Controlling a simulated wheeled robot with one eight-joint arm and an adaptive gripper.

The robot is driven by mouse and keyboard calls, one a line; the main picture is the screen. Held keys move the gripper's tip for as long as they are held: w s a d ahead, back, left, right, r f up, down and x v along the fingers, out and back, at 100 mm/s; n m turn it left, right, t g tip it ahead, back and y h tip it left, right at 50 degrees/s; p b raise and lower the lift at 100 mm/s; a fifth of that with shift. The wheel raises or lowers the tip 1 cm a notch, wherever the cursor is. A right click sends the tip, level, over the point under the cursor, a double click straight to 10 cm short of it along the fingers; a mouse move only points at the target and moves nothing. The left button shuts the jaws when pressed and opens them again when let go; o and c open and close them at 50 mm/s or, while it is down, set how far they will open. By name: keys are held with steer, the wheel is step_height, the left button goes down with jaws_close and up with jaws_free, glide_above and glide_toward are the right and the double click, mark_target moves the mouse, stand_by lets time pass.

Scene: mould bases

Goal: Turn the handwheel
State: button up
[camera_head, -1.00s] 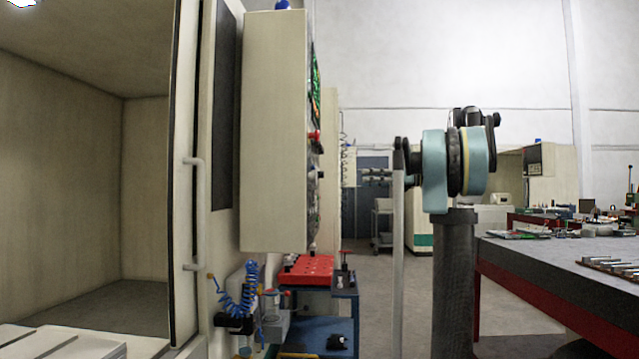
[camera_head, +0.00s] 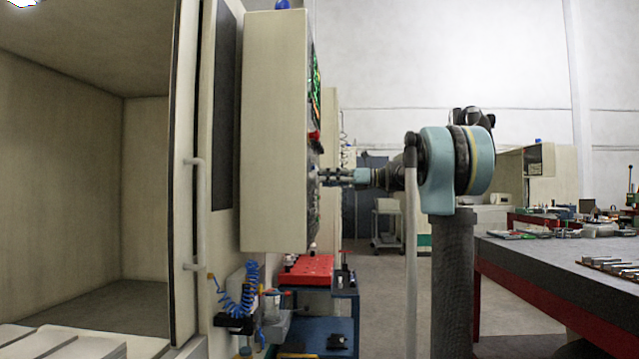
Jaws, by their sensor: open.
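Small green, red and dark fittings line that face. I cannot clearly make out the handwheel among them; a dark fitting (camera_head: 313,180) sits low on the face. My gripper (camera_head: 324,177) is open and points left at this lower part of the face, its fingertips close to it. I cannot tell whether they touch or enclose anything.
The machine door with its handle (camera_head: 195,215) is at the left. A blue trolley with a red tray (camera_head: 306,270) stands below the panel. A workbench (camera_head: 560,255) with several parts lies at the right. Open floor shows between.

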steer(key=shift+w+a, duration=0.1)
steer(key=shift+a, duration=1.25)
steer(key=c, duration=1.1)
steer(key=shift+o, duration=0.2)
steer(key=shift+n, duration=0.4)
steer(key=n, duration=1.6)
steer(key=n+g, duration=0.1)
steer(key=n, duration=0.6)
steer(key=shift+f+n, duration=0.25)
steer(key=shift+n, duration=0.45)
